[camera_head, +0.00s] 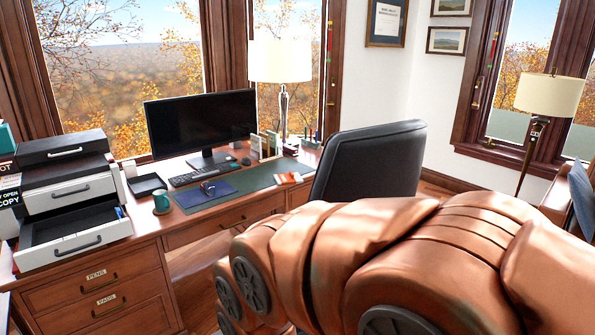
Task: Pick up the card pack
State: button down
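I cannot clearly make out a card pack. A small orange-and-white item (289,178) lies flat at the right front of the wooden desk (150,222), beside the dark green desk mat (262,176). It is too small to tell whether it is the card pack. My gripper is not in view. My copper-coloured arm fills the lower right and hides part of the desk's front, the chair and the floor.
A black chair (372,160) stands close to the desk's right end. On the desk are a monitor (200,123), a green mug (161,201), a blue pad (203,192) and a lamp (281,62). A tray unit (68,195) with an open drawer is at left.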

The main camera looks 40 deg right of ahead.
aim_at(291, 177)
jog(key=z, duration=2.85)
jog(key=i, duration=4.2)
jog(key=u, duration=2.85)
jog(key=i, duration=1.8)
